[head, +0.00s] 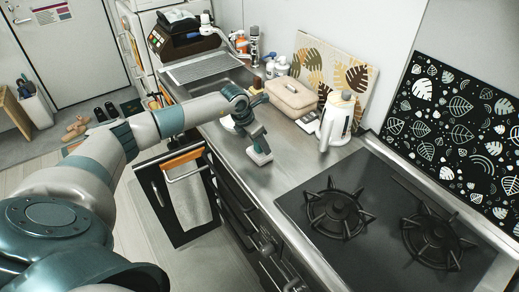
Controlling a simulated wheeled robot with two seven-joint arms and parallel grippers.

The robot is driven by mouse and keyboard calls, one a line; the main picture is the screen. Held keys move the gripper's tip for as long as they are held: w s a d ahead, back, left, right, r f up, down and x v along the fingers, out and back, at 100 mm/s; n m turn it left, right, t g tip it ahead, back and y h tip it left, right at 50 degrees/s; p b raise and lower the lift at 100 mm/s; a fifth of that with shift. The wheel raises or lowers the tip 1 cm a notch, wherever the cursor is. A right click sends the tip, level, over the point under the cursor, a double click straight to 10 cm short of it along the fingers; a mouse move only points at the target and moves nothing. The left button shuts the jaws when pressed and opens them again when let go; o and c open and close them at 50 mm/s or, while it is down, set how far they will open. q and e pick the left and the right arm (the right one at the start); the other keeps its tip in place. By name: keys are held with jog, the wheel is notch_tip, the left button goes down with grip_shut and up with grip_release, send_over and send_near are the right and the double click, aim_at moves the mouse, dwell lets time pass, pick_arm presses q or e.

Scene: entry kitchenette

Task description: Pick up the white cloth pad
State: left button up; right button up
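A small white pad (261,157) is on the steel counter near its front edge, left of the stove. I take it for the white cloth pad; it is small and partly covered by my gripper. My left gripper (257,146) points down from above, with its fingertips right at the pad. The fingers are too small and overlapped to tell whether they are open or closed on it, or whether the pad is lifted. My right gripper is not in view.
A beige lidded box (290,94) and a white jug (336,122) stand behind the gripper. A two-burner stove (385,215) is at right. A towel (189,200) hangs from the open door below. Bare counter (290,155) lies right of the pad.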

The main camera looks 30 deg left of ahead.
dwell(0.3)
pick_arm(q)
grip_shut()
jog(key=shift+r, duration=0.1)
jog(key=shift+r+b, duration=0.6)
jog(key=shift+r, duration=0.1)
notch_tip(320, 180, up, 2)
jog(key=shift+r+b, duration=0.25)
jog(key=shift+b, duration=0.6)
jog(key=d+r+b, duration=0.2)
jog(key=d+r, duration=0.1)
jog(key=d, duration=0.3)
jog(key=w+d+r+b, duration=0.1)
jog(key=d+r+b, duration=0.1)
jog(key=d+r, duration=0.2)
jog(key=shift+d, duration=0.85)
